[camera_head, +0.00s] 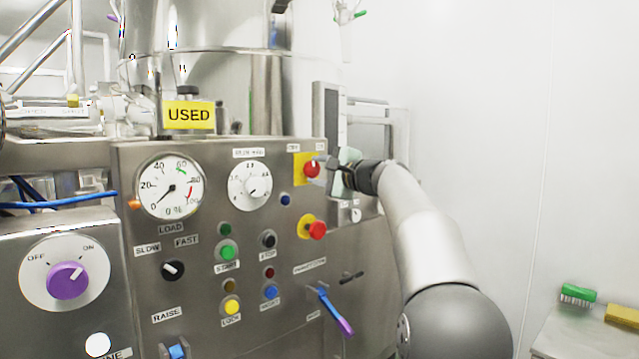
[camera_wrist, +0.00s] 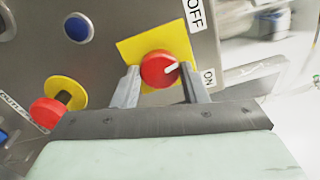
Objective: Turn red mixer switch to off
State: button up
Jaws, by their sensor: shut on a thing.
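The red mixer switch (camera_head: 312,169) is a round red knob on a yellow square plate at the top right of the steel control panel. My gripper (camera_head: 326,163) reaches in from the right at the switch. In the wrist view, my gripper's two fingers (camera_wrist: 160,83) stand on either side of the red knob, shut on it.
A red emergency button (camera_head: 317,229) on a yellow ring sits just below the switch. A blue button (camera_head: 286,200) is to its lower left. Dials, several buttons and a blue-purple lever (camera_head: 334,311) fill the panel. A yellow "USED" sign (camera_head: 189,115) stands above.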

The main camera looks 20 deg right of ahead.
jog(key=n+b, duration=0.2)
jog(key=n, duration=0.1)
jog(key=shift+f+n, duration=0.2)
jog(key=shift+n, duration=0.1)
jog(key=shift+r+n+b, duration=0.1)
jog(key=shift+n+b, duration=0.7)
jog(key=shift+n, duration=0.6)
jog(key=o, duration=1)
jog(key=shift+c, duration=0.2)
jog(key=shift+r, duration=0.1)
jog(key=b+v, duration=0.4)
jog(key=v, duration=1.3)
jog(key=shift+s, duration=0.2)
jog(key=shift+d, duration=0.1)
